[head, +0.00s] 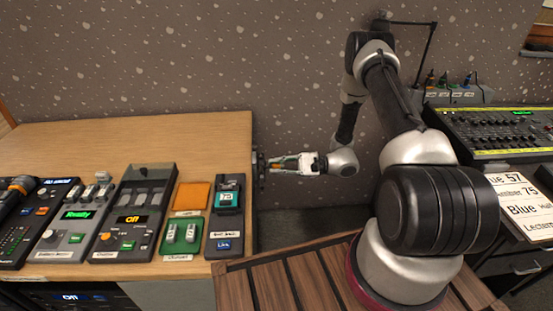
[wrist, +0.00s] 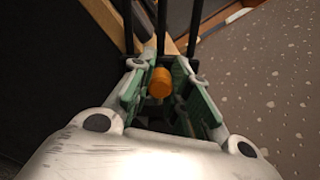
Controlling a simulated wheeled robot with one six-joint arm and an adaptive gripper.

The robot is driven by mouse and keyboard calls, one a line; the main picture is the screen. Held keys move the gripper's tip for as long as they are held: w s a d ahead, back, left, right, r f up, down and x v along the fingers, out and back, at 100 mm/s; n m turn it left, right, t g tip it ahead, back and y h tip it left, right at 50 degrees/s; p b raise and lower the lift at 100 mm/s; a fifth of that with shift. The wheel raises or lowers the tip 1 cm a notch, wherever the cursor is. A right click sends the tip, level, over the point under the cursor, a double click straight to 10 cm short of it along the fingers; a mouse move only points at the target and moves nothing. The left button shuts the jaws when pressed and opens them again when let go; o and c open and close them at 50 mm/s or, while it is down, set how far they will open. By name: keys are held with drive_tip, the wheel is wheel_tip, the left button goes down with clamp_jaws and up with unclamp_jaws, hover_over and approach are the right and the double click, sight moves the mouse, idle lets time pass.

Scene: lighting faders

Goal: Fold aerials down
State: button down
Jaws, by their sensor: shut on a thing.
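My gripper (head: 283,163) is just off the right end of the wooden desk, with its fingers pointing left. In the wrist view, several thin black rods that look like the aerials (wrist: 161,28) run away from my gripper (wrist: 160,75). An orange cylinder (wrist: 160,84) lies between the green-lined fingers, in line with the middle rod. The fingers are shut on the aerials; how many they touch cannot be told. A dark unit (head: 259,172) at the desk's end is in front of the fingertips in the head view. The aerials are too small to make out there.
The wooden desk (head: 120,140) has a clear back half. Its front holds a console reading Ready (head: 75,215), a fader box (head: 140,210), an orange pad (head: 191,196), a green tray (head: 181,236) and a handset (head: 227,210). A mixing desk (head: 500,130) stands at right.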

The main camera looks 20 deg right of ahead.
wheel_tip(320, 180, down, 6)
drive_tip(key=s+n, duration=0.2)
drive_tip(key=n, duration=0.5)
drive_tip(key=shift+s+a+f, duration=0.2)
drive_tip(key=shift+a, duration=0.05)
drive_tip(key=shift+f, duration=0.1)
drive_tip(key=c, duration=1.3)
unclamp_jaws()
drive_tip(key=shift+c, duration=0.2)
drive_tip(key=shift+o, duration=0.2)
drive_tip(key=shift+d, duration=0.1)
drive_tip(key=s+d, duration=0.2)
drive_tip(key=d, duration=0.9)
drive_tip(key=shift+s+d, duration=0.15)
drive_tip(key=shift+d, duration=0.2)
